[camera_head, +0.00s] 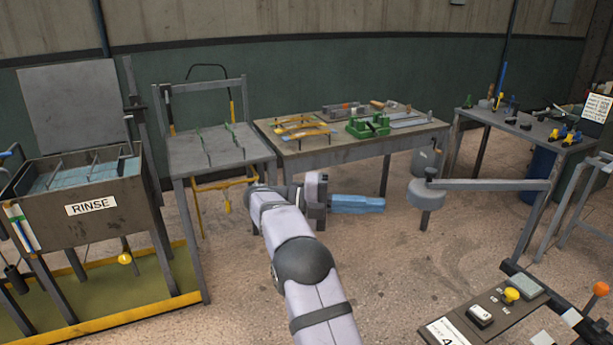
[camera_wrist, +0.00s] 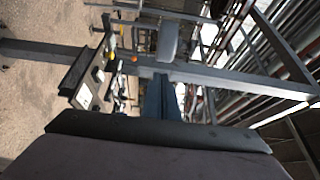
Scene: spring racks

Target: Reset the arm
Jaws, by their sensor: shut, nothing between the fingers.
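My gripper (camera_head: 372,204) has blue fingers and points to the right in the head view, in mid-air above the open floor. It is shut with nothing between its fingers. In the wrist view the blue fingers (camera_wrist: 161,98) are close together at the middle, above the dark edge of my wrist. My arm reaches up from the bottom of the head view and bends at the wrist. No object touches the gripper.
A tank marked RINSE (camera_head: 60,212) stands at the left, beside a grey rack table (camera_head: 215,160). A workbench (camera_head: 335,148) with green and yellow fixtures is behind my gripper. A grey swing arm (camera_head: 490,185) is to its right. A control panel (camera_head: 490,310) is at the lower right.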

